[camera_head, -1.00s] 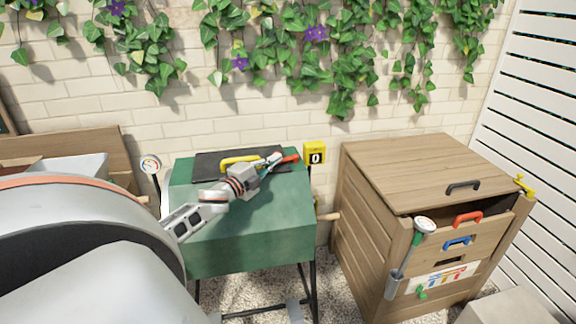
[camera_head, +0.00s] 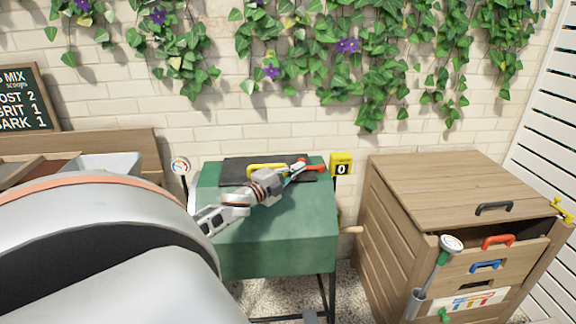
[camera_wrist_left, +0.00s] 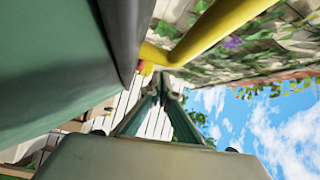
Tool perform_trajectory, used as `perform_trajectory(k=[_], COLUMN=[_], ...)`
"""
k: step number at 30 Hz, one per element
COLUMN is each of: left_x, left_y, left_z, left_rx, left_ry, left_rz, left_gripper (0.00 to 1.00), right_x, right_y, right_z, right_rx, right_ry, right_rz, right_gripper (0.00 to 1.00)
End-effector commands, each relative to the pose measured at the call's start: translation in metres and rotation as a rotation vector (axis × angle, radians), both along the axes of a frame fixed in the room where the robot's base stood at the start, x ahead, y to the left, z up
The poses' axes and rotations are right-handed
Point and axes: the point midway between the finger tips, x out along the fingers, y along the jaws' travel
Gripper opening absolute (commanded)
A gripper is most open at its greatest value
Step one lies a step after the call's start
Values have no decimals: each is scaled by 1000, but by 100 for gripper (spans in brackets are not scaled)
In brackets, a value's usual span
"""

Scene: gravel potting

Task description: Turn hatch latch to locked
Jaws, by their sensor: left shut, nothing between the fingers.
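The green box (camera_head: 285,232) stands on dark legs against the wall, with a black hatch lid (camera_head: 236,170) on top. The lid has a yellow handle (camera_head: 262,169), which also shows large in the left wrist view (camera_wrist_left: 218,28). A red latch (camera_head: 317,169) lies at the lid's right end; a small red bit of it shows in the left wrist view (camera_wrist_left: 141,67). My left gripper (camera_head: 301,164) is shut and empty, its tips right beside the latch. I cannot tell whether they touch it. My right gripper is not in view.
A yellow counter sign (camera_head: 341,164) reading 0 stands just right of the box. A wooden cabinet (camera_head: 430,200) with coloured handles is at the right. A round gauge (camera_head: 180,167) stands left of the box. A chalkboard (camera_head: 30,98) hangs at far left.

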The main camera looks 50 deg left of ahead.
Motion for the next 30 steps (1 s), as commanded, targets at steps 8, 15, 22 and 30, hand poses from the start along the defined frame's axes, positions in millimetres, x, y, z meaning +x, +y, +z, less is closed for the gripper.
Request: perform_trajectory(k=[8, 15, 22, 30], left_x=[-38, -80, -108, -115], left_y=[-4, -8, -11, -12], left_z=[-4, -6, -6, -5], left_rx=[-1, -2, -1, 1], left_ry=[3, 3, 1, 0], left_rz=[0, 1, 1, 1], left_gripper=[0, 0, 0, 0], right_x=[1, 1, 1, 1], right_y=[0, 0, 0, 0], right_z=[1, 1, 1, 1], right_rx=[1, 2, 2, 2], right_ry=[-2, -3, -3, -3], right_rz=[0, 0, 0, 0], right_gripper=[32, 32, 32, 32])
